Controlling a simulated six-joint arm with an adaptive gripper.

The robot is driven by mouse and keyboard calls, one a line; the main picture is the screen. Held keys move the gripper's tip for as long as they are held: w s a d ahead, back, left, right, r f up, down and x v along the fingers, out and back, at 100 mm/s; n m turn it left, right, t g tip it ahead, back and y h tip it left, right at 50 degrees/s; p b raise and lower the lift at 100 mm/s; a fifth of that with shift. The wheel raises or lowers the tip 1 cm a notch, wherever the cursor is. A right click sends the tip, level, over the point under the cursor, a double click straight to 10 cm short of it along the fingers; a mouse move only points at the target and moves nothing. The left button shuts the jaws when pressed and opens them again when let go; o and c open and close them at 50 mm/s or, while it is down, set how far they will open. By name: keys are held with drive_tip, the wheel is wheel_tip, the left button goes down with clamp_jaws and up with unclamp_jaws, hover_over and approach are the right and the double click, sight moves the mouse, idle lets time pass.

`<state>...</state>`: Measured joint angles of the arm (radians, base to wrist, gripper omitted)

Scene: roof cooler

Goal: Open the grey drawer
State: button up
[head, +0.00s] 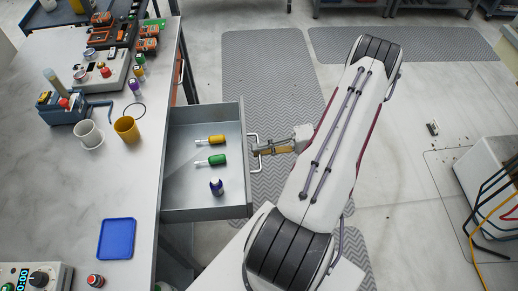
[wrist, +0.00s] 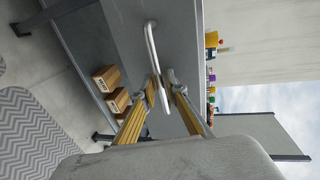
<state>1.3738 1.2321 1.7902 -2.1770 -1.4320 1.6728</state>
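The grey drawer (head: 205,209) is pulled well out from the workbench in the head view. Inside it lie a yellow screwdriver (head: 216,140), a green screwdriver (head: 218,160) and a small dark blue bottle (head: 216,187). The drawer's pale bar handle (head: 254,165) is on its front, at the right. My gripper (head: 260,151) is at the middle of this handle. In the wrist view, the handle (wrist: 151,45) runs between the converging fingertips of my gripper (wrist: 162,84), which look closed around it. The exact contact is partly hidden by the fingers.
The workbench top (head: 60,200) holds a yellow cup (head: 127,130), a white cup (head: 88,134), a blue tray (head: 117,239) and several devices. A grey patterned mat (head: 265,60) lies on the floor. A white box (head: 490,175) with cables stands at right.

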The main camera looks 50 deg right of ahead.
drive_tip(key=v, duration=1.1)
idle(0.6)
